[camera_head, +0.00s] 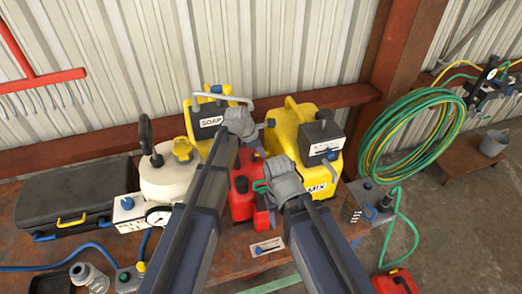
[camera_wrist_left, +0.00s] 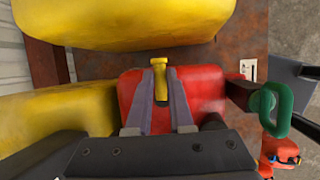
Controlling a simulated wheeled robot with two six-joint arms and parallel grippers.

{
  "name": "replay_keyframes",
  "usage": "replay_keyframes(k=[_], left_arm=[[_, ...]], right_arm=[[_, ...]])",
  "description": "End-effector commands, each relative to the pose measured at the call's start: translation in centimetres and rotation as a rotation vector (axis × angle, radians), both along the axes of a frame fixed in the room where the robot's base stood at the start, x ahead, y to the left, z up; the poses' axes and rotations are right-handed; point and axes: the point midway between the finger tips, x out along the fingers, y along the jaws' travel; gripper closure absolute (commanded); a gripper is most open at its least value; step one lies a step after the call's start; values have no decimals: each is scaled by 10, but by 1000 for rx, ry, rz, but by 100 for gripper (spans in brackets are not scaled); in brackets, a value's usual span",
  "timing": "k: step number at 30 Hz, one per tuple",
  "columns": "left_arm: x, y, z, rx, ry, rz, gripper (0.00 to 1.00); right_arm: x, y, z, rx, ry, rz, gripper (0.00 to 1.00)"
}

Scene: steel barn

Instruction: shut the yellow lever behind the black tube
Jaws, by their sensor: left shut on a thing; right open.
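A red can (camera_head: 242,204) stands on the rusty table between two yellow canisters. It also shows in the left wrist view (camera_wrist_left: 205,88). A short black tube (camera_wrist_left: 240,95) with a green ring (camera_wrist_left: 277,108) sticks out of it on the right. A small yellow lever (camera_wrist_left: 159,72) stands on the can, apart from the tube. My left gripper (camera_head: 240,122) is shut on this lever, which lies between its fingertips in the left wrist view (camera_wrist_left: 160,85). My right gripper (camera_head: 283,176) is open, close beside the red can and the green ring. The arms hide part of the can.
Yellow canisters (camera_head: 300,120) and (camera_head: 207,118) crowd the back. A white tank (camera_head: 167,182) with a gauge and a black case (camera_head: 70,190) stand left. A labelled plate (camera_head: 267,246) lies in front. A green hose coil (camera_head: 405,135) hangs right.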

Motion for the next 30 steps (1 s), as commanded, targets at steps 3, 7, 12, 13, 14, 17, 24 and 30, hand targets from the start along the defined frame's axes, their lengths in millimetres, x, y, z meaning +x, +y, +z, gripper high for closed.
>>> replay_keyframes(k=[3,7,12,13,14,17,24,30], left_arm=[[0,0,0,0,0,0,100],[0,0,0,0,1,-6,100],[-1,1,0,0,0,-53,100],[-1,1,0,0,0,-66,100],[-1,1,0,0,1,-84,100],[-2,1,0,-1,0,-151,100],[-7,2,0,0,1,-370,100],[-11,3,0,0,1,-560,100]], right_arm=[[0,0,0,0,0,0,39],[0,0,0,0,0,0,39],[0,0,0,0,0,0,39],[0,0,0,0,0,0,39],[0,0,0,0,0,0,39],[0,0,0,0,0,0,39],[0,0,0,0,0,0,39],[0,0,0,0,0,0,39]])
